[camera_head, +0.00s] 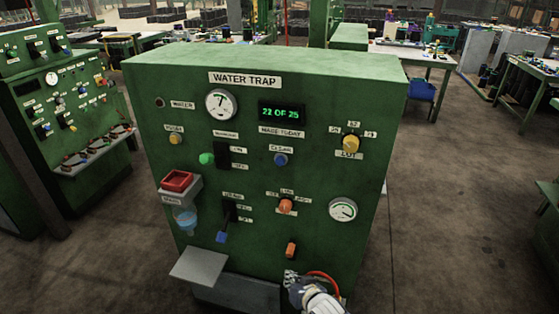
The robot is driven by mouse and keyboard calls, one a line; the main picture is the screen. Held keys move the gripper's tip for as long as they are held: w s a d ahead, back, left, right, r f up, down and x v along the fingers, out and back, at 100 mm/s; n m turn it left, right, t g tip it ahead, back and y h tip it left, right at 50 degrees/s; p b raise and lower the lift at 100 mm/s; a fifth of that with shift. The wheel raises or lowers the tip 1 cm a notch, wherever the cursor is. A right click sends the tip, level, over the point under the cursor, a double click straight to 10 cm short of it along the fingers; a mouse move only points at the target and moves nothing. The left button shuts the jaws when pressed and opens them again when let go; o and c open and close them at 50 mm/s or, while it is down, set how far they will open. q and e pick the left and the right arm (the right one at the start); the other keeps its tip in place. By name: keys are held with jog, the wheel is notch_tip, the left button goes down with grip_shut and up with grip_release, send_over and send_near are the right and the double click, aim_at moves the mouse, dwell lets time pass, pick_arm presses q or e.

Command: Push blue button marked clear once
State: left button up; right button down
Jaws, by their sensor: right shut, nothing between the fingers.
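A green cabinet labelled WATER TRAP (330,110) stands in front of me. The blue button (281,159) sits in the middle of its front panel, just under a small label that appears to read CLEAR. My right gripper (291,277) is at the bottom of the view, near the cabinet's lower front. It is shut and empty, well below the blue button and apart from it. My left gripper is not in view.
The panel also carries a green button (207,158), an orange knob (286,206), a yellow knob (351,142), a blue-tipped lever (221,237) and an orange switch (291,249). The display (282,112) reads 22 OF 25.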

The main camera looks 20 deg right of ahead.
aim_at(280, 161)
jog(key=w+a+r+t, duration=0.1)
jog(key=w+r, duration=0.1)
jog(key=r, duration=0.8)
jog(key=w+a+r+m+t+y, duration=0.1)
jog(key=w+a+r+t, duration=0.1)
jog(key=r, duration=0.8)
jog(key=w+a+r+m+t+y+p, duration=0.1)
jog(key=w+r+t, duration=0.1)
jog(key=r, duration=0.8)
jog(key=shift+w+a+r, duration=0.2)
jog(key=shift+w+a, duration=0.1)
jog(key=shift+w, duration=0.1)
jog(key=shift+w+d, duration=0.1)
jog(key=w+d+b, duration=0.2)
jog(key=w+d, duration=0.2)
jog(key=w, duration=0.3)
jog(key=shift+d, duration=0.4)
jog(key=shift+w, duration=0.15)
